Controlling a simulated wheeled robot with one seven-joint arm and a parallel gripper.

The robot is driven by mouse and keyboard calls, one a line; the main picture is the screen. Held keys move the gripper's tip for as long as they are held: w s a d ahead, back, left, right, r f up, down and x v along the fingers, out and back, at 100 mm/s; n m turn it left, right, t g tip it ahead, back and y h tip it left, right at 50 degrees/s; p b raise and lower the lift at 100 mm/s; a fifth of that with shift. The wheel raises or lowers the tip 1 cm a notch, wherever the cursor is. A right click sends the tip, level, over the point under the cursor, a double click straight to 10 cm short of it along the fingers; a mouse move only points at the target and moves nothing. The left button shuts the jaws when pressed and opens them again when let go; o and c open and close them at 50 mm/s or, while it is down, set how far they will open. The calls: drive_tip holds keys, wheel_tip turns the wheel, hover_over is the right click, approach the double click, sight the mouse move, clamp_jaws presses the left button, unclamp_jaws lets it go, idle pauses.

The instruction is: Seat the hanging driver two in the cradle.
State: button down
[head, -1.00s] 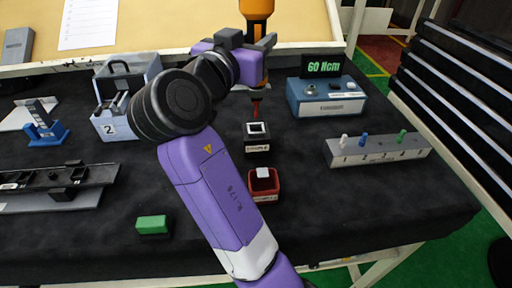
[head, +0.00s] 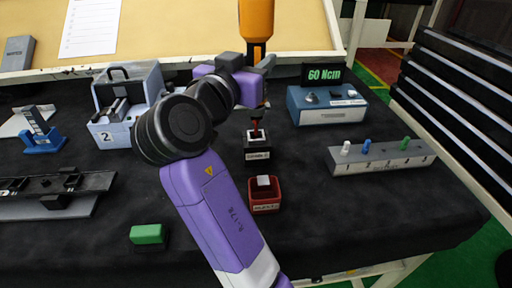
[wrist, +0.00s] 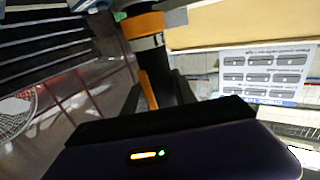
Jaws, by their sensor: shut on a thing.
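My gripper (head: 250,64) is shut on the driver, which hangs upright with an orange body (head: 257,20). In the wrist view the driver's orange and black body (wrist: 150,50) stands between the two fingers. The driver's red lower end (head: 256,126) is at the top of a small black block with a white-rimmed square opening, seemingly the cradle (head: 258,150). The block's front label is too small to read surely. I cannot tell whether the tip is inside the opening or just above it. My gripper and wrist hide the driver's middle.
A red bin (head: 265,208) stands just in front of the block. A blue controller (head: 325,115) with a "60 Ncm" display and a grey rack (head: 385,157) with coloured pegs are to the right. A light-blue unit marked 2 (head: 110,133) is left, behind my arm.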

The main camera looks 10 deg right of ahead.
drive_tip(key=shift+f+b, duration=2.3)
drive_tip(key=shift+f, duration=0.75)
idle(1.9)
unclamp_jaws()
idle(0.3)
idle(0.5)
drive_tip(key=r+p+v, duration=0.1)
drive_tip(key=r+v, duration=0.1)
drive_tip(key=v, duration=0.8)
idle(1.4)
